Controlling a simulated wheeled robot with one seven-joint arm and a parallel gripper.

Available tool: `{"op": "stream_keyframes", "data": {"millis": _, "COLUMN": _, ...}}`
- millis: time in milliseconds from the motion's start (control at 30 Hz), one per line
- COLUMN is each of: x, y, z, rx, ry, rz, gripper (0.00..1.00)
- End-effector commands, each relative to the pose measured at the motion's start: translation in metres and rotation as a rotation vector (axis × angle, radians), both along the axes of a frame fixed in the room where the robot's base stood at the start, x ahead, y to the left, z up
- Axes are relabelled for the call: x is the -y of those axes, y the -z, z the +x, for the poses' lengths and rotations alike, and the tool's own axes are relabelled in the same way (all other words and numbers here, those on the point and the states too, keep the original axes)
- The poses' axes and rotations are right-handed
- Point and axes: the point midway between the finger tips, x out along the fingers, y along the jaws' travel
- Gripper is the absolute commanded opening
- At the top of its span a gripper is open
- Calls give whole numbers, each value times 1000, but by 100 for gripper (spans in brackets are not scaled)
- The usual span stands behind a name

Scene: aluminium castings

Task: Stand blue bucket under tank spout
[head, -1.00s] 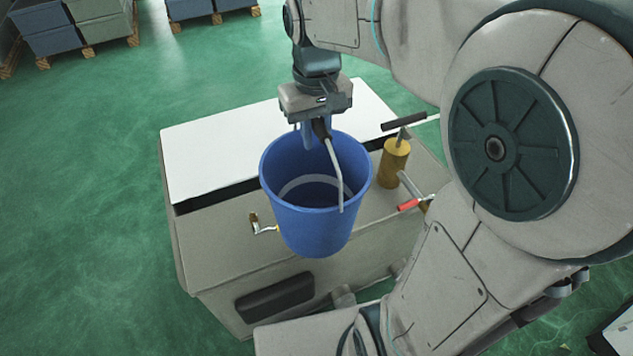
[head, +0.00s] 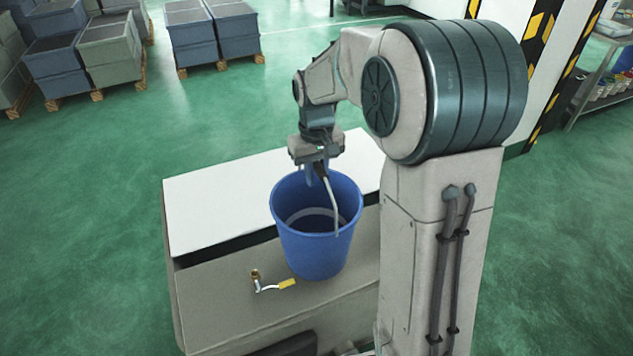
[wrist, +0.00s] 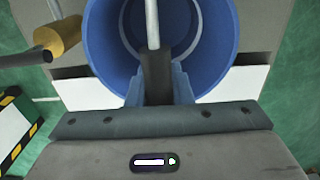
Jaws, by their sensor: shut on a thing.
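The blue bucket (head: 312,260) hangs upright and looks empty, with its wire handle (head: 333,205) rising on the right of its opening. My gripper (head: 318,172) is above the bucket's far side, shut on the dark grip of its handle; the grip also shows between the fingers in the wrist view (wrist: 156,75). A grey tank-like box (head: 225,310) with a white top panel (head: 210,205) is below and behind the bucket. I cannot tell the bucket's height above the box.
A brass cylinder (wrist: 57,35) shows at the upper left of the wrist view. Stacked crates on pallets (head: 110,48) stand at the back left. A shelf (head: 605,85) and a striped pillar (head: 540,60) are at the back right. Green floor is clear at left and right.

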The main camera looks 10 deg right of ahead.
Motion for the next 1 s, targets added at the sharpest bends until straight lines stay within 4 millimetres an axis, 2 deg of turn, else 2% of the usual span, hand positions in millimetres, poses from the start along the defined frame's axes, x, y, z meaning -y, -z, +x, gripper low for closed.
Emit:
{"op": "stream_keyframes", "data": {"millis": 100, "x": 2, "y": 5, "z": 10, "rx": 1, "ry": -1, "rz": 0, "gripper": 0}}
{"op": "stream_keyframes", "data": {"millis": 233, "x": 3, "y": 12, "z": 12, "rx": -1, "ry": -1, "rz": 0, "gripper": 0}}
{"op": "stream_keyframes", "data": {"millis": 500, "x": 2, "y": 45, "z": 12, "rx": 0, "ry": 0, "rz": 0, "gripper": 0}}
{"op": "stream_keyframes", "data": {"millis": 900, "x": 2, "y": 52, "z": 12, "rx": 2, "ry": -1, "rz": 0, "gripper": 0}}
{"op": "stream_keyframes", "data": {"millis": 933, "x": 2, "y": 51, "z": 12, "rx": 1, "ry": -1, "rz": 0, "gripper": 28}}
{"op": "stream_keyframes", "data": {"millis": 1000, "x": 2, "y": 51, "z": 12, "rx": 1, "ry": -1, "rz": 0, "gripper": 41}}
